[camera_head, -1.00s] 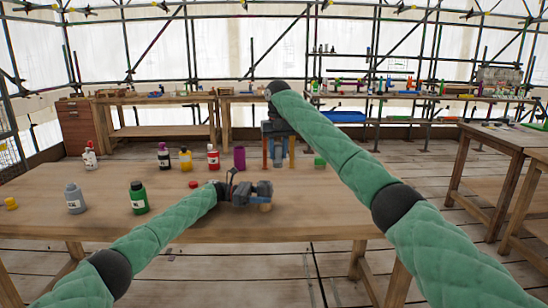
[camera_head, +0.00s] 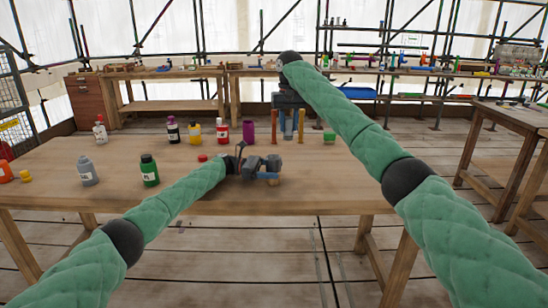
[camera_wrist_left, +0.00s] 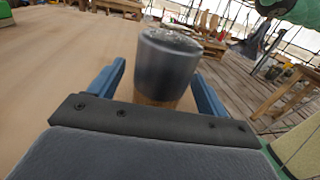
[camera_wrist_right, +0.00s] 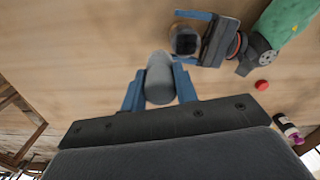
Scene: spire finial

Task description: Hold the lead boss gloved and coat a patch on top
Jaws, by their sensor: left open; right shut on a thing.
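The lead boss (camera_wrist_left: 167,62) is a dark grey cylinder with a shiny, speckled top and a wood-coloured lower part. It stands between the blue fingers of my left gripper (camera_wrist_left: 165,88). Those fingers are open, with a gap on each side of it. The right wrist view shows the boss from above (camera_wrist_right: 184,41). In the head view my left gripper (camera_head: 265,170) is low over the table. My right gripper (camera_wrist_right: 160,92) is shut on a grey, rounded cylindrical thing (camera_wrist_right: 159,75). In the head view my right gripper (camera_head: 288,120) points down, farther back.
A red cap (camera_head: 203,157) lies on the table (camera_head: 110,180) near my left gripper. A green bottle (camera_head: 149,171), a grey bottle (camera_head: 87,171) and several others stand to the left. A purple cylinder (camera_head: 248,132) and a green block (camera_head: 329,137) are at the back.

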